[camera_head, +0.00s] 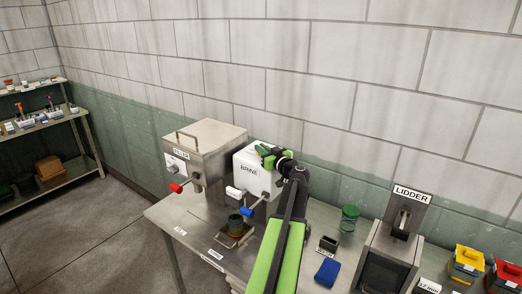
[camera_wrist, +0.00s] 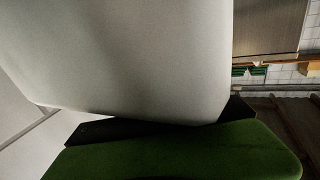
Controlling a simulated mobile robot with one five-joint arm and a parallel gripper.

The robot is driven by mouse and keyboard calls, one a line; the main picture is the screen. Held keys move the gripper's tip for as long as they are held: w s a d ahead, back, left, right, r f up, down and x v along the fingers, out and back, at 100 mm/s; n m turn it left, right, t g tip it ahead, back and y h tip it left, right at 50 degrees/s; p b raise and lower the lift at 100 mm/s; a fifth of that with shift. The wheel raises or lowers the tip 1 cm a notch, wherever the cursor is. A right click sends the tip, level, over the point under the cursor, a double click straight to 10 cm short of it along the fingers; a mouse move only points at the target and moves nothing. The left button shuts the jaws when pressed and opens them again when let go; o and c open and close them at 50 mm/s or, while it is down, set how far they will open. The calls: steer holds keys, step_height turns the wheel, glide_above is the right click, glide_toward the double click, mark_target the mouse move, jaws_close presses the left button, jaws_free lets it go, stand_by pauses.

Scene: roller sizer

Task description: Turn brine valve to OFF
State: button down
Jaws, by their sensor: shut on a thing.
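The white box labelled BRINE (camera_head: 250,173) stands on the steel table. A lever with a blue grip (camera_head: 247,210), apparently its valve handle, sticks out low at its front, and a white fitting (camera_head: 235,192) is beside it. My green-fingered gripper (camera_head: 270,156) is at the box's upper right edge, above and apart from the blue grip. In the wrist view a large pale rounded surface (camera_wrist: 140,60), apparently the box, fills most of the picture against a green finger (camera_wrist: 190,155). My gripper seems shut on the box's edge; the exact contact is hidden.
A green-lidded jar (camera_head: 349,217), blue cloth (camera_head: 327,272) and lidder (camera_head: 403,225) are to the right.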

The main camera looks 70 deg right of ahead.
steer(key=shift+d+n+t+y, duration=0.2)
steer(key=shift+n+t+y, duration=1.2)
steer(key=shift+y, duration=0.8)
steer(key=shift+a+n+y, duration=0.1)
steer(key=shift+n+y, duration=0.2)
steer(key=shift+n, duration=0.1)
steer(key=c, duration=1.5)
jaws_free()
steer(key=shift+o, duration=0.2)
steer(key=shift+s, duration=0.1)
steer(key=v, duration=1.7)
steer(key=shift+s+a+r, duration=0.1)
steer(key=shift+a, duration=0.05)
